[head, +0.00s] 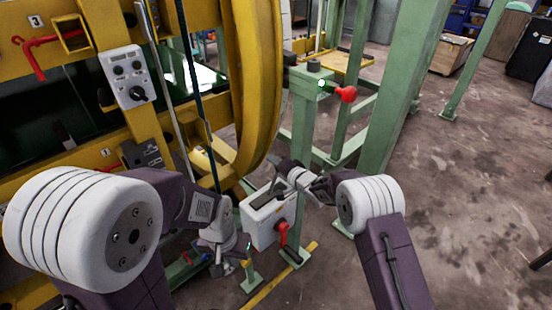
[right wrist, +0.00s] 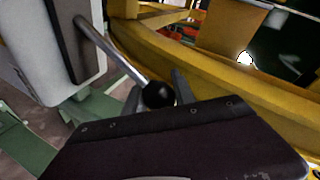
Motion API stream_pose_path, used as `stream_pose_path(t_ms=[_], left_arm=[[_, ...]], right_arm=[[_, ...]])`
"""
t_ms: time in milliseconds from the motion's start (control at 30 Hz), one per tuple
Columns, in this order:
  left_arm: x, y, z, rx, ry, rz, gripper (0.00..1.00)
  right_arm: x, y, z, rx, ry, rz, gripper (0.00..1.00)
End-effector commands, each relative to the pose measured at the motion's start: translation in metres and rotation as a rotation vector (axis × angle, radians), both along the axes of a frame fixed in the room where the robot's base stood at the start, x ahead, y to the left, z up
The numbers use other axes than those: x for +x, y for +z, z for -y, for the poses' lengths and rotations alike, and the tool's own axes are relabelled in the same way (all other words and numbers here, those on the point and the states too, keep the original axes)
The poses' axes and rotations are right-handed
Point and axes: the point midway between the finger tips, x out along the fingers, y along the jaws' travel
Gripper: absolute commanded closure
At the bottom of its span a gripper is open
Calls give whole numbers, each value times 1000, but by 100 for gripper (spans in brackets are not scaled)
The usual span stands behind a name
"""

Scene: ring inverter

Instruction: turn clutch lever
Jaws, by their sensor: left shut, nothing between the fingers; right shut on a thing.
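The clutch lever (right wrist: 115,50) is a metal rod with a black ball knob (right wrist: 159,95). It leans out of a slot in a pale grey box, which shows in the right wrist view (right wrist: 38,50) and in the head view (head: 266,220). My right gripper (right wrist: 156,90) is shut on the knob, with a finger on either side of it. In the head view my right gripper (head: 278,166) is above the box, and the lever there is hard to make out. My left gripper (head: 243,250) is shut and empty, low and left of the box.
A green post (head: 302,130) carries a red knob (head: 347,94) and a lit green lamp. The floor at the right (head: 470,170) is open.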

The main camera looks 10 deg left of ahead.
Motion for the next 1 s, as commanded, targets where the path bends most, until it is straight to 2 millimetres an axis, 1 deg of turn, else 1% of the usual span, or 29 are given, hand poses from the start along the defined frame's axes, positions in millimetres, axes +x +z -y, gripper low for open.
stream_pose_path(t_ms=[400, 433, 500, 833, 1000], left_arm=[[0, 1, 0, 0, 0, 0, 100], [0, 1, 0, 0, 0, 0, 100], [0, 1, 0, 0, 0, 0, 100], [0, 2, 0, 0, 0, 0, 100], [0, 4, 0, 0, 0, 0, 100]], right_arm=[[1, -2, 2, 5, -5, -9, 100], [1, -2, 2, 5, -5, -9, 63], [1, -2, 2, 4, -4, -9, 48], [0, 0, 2, 4, -3, -7, 48], [-14, 7, 15, 3, -4, -9, 48]])
